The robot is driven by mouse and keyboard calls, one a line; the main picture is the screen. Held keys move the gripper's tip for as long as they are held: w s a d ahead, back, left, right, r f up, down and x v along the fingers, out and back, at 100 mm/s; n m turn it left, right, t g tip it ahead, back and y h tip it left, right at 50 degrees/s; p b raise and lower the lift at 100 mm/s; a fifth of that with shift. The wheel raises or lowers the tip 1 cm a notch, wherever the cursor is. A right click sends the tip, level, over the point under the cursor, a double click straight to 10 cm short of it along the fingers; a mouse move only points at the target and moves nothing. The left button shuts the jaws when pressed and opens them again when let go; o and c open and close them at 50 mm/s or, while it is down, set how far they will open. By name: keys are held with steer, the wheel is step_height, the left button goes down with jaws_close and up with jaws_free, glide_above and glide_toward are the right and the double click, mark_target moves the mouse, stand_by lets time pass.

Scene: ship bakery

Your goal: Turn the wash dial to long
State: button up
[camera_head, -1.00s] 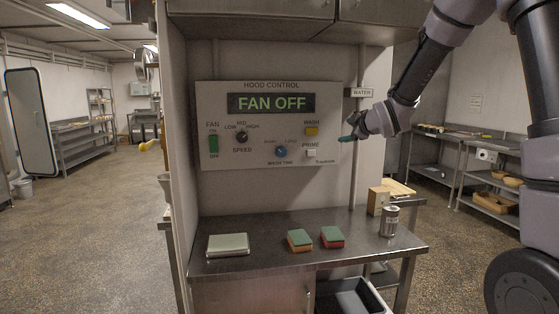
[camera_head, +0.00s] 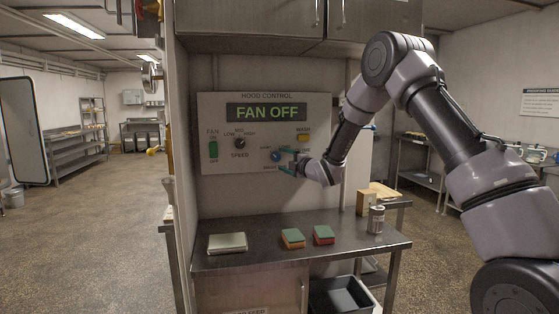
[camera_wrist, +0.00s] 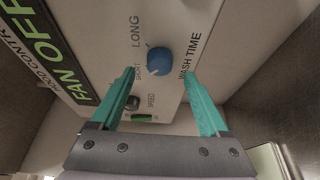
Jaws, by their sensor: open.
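The blue wash-time dial (camera_head: 276,156) sits low on the white hood control panel (camera_head: 215,127). In the wrist view the dial (camera_wrist: 159,60) is close, with LONG and SHORT lettered along its left side and WASH TIME on its right. I cannot tell clearly which setting it points to. My gripper (camera_head: 286,161) has teal fingers and is in front of the dial, coming from the right. In the wrist view my gripper (camera_wrist: 160,72) is open, and the dial appears between and just beyond the fingertips. Whether a finger touches it, I cannot tell.
The display (camera_head: 266,112) reads FAN OFF. The green fan switch (camera_head: 213,150), black speed knob (camera_head: 240,143) and yellow wash button (camera_head: 303,138) are nearby.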

mark_target(277, 158)
steer(key=shift+x, duration=1.65)
steer(key=shift+c, duration=0.3)
jaws_close()
steer(key=shift+d, duration=0.1)
